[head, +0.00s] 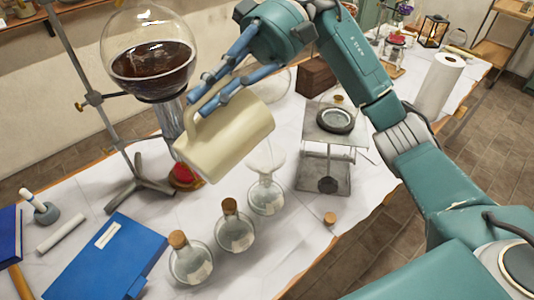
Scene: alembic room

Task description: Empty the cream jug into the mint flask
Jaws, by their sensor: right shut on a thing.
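The cream jug (228,137) is in the air over the table, tipped well over onto its side, with its handle at the upper left. My right gripper (202,90) is shut on the jug from above, its blue fingers at the handle side. I cannot see into the jug or see any stream from it. A clear open flask (267,197) with a flared top stands just below and right of the jug, apart from it. I cannot tell by colour whether it is the mint flask. My left gripper is not in view.
Two corked flasks (235,232) (190,262) stand at the front. A loose cork (330,218) lies near the table edge. A round flask of dark liquid (150,65) on a stand is left of the jug. A lab jack (325,170) stands right. A blue book (105,260) lies front left.

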